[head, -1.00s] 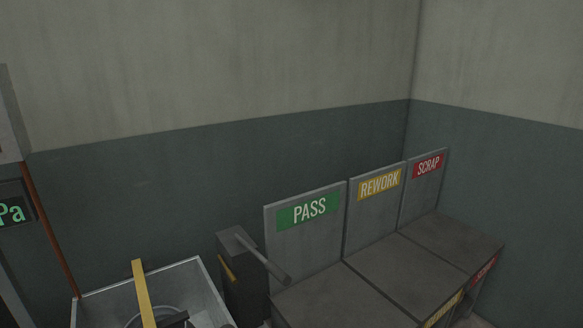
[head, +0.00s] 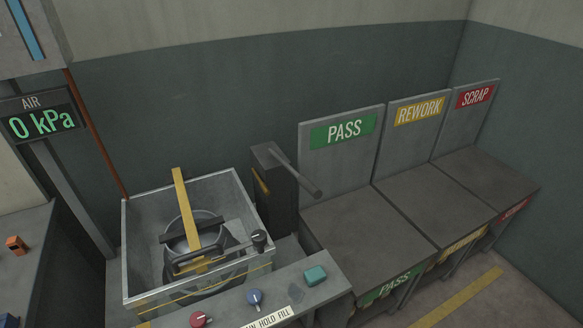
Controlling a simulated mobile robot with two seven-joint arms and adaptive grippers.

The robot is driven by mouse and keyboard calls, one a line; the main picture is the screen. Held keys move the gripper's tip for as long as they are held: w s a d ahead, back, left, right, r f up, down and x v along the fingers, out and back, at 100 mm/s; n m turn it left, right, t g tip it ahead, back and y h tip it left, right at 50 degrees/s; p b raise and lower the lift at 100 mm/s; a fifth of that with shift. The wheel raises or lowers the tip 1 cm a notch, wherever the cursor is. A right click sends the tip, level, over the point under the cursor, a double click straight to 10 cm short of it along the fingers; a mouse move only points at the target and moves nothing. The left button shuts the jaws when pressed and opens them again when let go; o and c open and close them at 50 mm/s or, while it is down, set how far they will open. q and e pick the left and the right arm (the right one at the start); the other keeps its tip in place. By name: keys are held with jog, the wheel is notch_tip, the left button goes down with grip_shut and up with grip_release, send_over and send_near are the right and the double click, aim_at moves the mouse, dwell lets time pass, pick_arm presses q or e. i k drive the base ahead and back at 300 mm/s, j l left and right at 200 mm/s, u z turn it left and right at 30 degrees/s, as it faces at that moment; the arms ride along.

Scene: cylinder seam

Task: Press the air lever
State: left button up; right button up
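A dark post (head: 274,200) with a grey bar handle (head: 297,172) sticking out toward the lower right stands between the metal tank and the PASS bin. A short black-knobbed stick (head: 259,238) stands at the tank's near right corner. Neither carries a readable label, so I cannot tell which is the air lever. The AIR display (head: 40,122) at the left reads 0 kPa in green. Neither of my grippers is in view, and nothing touches the bar handle or the stick.
The open tank (head: 141,215) holds a round grey part under a yellow bar (head: 181,195) and dark brackets. A front panel carries a red knob (head: 201,319), a blue knob (head: 255,298) and a teal button (head: 315,275). PASS (head: 360,235), REWORK and SCRAP bins with empty tops stand right.

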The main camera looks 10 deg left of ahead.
aim_at(315, 192)
jog(key=j+u, duration=0.15)
jog(key=u, duration=1.5)
jog(key=l, duration=0.95)
jog(key=k+l, duration=0.15)
jog(key=l, duration=0.8)
